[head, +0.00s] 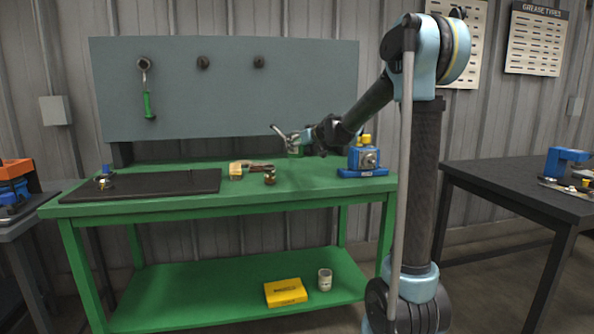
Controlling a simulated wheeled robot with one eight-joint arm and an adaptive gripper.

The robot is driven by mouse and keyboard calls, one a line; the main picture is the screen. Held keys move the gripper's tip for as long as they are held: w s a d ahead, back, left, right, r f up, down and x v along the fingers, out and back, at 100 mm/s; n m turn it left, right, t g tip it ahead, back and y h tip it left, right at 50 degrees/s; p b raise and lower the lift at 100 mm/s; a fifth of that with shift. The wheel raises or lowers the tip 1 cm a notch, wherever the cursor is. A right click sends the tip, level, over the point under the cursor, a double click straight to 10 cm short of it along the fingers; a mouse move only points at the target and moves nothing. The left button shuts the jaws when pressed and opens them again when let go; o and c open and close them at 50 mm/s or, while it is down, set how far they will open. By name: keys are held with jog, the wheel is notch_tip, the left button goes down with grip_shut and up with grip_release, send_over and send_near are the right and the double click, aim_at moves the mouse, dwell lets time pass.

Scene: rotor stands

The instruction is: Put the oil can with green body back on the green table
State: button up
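The fingertips are small and partly hidden against the can. The can's base shows close to the table's back edge line; I cannot tell how far it is above the top.
A blue and yellow device (364,160) stands right of the can. A yellow-ended tool (237,171) and a small dark fitting (270,177) lie left of it. A black mat (150,185) covers the table's left part. The front right of the top is clear.

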notch_tip(320, 180, down, 8)
jog(key=shift+s+f, duration=0.1)
dwell(0.4)
jog(key=o, duration=1.6)
jog(key=shift+o, duration=0.2)
jog(key=v, duration=1.2)
jog(key=s+d+f+m+g+h, duration=0.2)
jog(key=s+d+f, duration=0.4)
jog(key=s, duration=0.8)
jog(key=s+d+f+m+g+h, duration=0.2)
jog(key=s+d+f, duration=0.5)
jog(key=s, duration=0.8)
jog(key=s+d+f+m+g+h, duration=0.3)
jog(key=s+d+f, duration=0.4)
jog(key=s, duration=0.7)
notch_tip(320, 180, down, 2)
jog(key=shift+s+f+g+h, duration=0.2)
jog(key=shift+s+g+h, duration=0.15)
jog(key=shift+g+h, duration=0.35)
